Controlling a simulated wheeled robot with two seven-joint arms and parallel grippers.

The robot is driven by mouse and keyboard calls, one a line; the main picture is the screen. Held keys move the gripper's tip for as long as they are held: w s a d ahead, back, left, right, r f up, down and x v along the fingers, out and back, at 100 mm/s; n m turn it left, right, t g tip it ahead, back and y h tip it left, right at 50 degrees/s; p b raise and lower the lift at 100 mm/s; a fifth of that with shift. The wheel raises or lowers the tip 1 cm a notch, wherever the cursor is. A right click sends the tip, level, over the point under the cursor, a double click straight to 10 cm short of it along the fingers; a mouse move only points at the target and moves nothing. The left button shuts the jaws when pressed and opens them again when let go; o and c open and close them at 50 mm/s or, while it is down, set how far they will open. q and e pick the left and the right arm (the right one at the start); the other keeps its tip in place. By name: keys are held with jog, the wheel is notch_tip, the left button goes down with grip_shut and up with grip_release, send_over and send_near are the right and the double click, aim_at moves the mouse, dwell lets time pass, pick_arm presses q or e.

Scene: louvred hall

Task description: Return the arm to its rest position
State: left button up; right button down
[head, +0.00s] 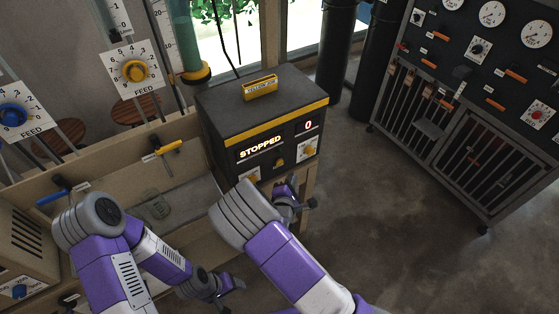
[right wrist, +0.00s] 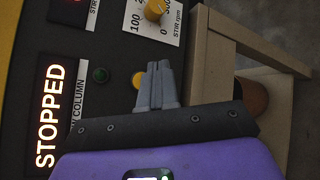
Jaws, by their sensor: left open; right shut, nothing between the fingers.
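My right arm reaches up from the bottom middle of the head view, bent at the elbow. Its gripper (head: 293,183) is near the front of the black control box (head: 228,105), partly hidden by my arm. In the right wrist view its fingers (right wrist: 157,84) are together and empty, in front of the box's panel. A small yellow button (right wrist: 138,80) shows just beside the fingertips; I cannot tell whether they touch. My left gripper (head: 235,295) is open and empty, low in the head view. The box's display (head: 260,147) reads STOPPED.
The box has yellow knobs (head: 309,149) and a yellow-labelled top. A wooden frame (right wrist: 265,45) stands close to my right gripper. A beige trough (head: 185,200) with a yellow lever (head: 168,148) and blue lever (head: 55,194) is left. A black gauge cabinet (head: 440,75) stands right; floor between is clear.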

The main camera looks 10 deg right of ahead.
jog(key=shift+s+d, duration=0.15)
jog(key=shift+s, duration=0.3)
jog(key=shift+f, duration=0.1)
jog(key=s+d+f+m+g+y, duration=0.25)
jog(key=s+f+m+g, duration=0.6)
jog(key=f, duration=0.55)
jog(key=s+a+f+m+g+y, duration=0.1)
jog(key=s+a+m+g+y, duration=0.1)
jog(key=s+a+m+y, duration=0.2)
jog(key=s+a+f+m+g+y, duration=0.1)
jog(key=s+a+m+g+y, duration=0.2)
jog(key=s+m, duration=0.6)
jog(key=s+a+y, duration=0.1)
jog(key=s, duration=0.3)
jog(key=shift+a+m, duration=0.35)
jog(key=shift+a, duration=0.05)
jog(key=c, duration=1.8)
grip_release()
jog(key=shift+f, duration=0.1)
jog(key=shift+c, duration=0.2)
